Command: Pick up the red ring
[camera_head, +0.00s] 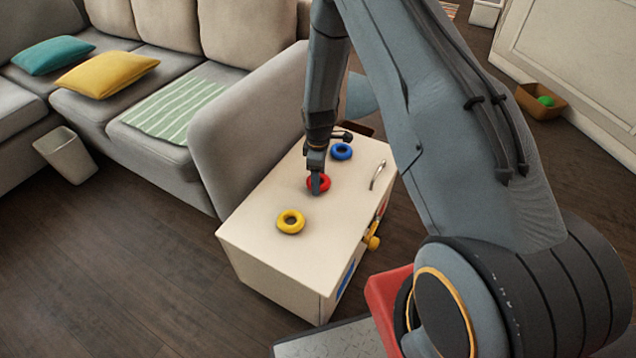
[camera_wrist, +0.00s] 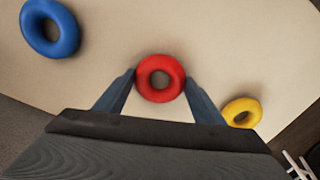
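The red ring (camera_head: 325,184) lies flat on top of the white cabinet (camera_head: 258,246), between the blue and yellow rings. My gripper (camera_head: 316,190) points down at it, with a finger in front of the ring. In the wrist view the red ring (camera_wrist: 160,93) sits between the two fingertips of my gripper (camera_wrist: 160,77). One fingertip is at its left side and one at its right, with no clear gap. I cannot tell whether they press on it. The undersides of the fingertips are hidden.
The blue ring (camera_head: 341,151) lies behind the red one and the yellow ring (camera_head: 290,231) in front. A metal handle (camera_head: 377,175) is at the cabinet's right side. A grey sofa (camera_head: 243,140) stands close on the left. The cabinet top's front left is bare.

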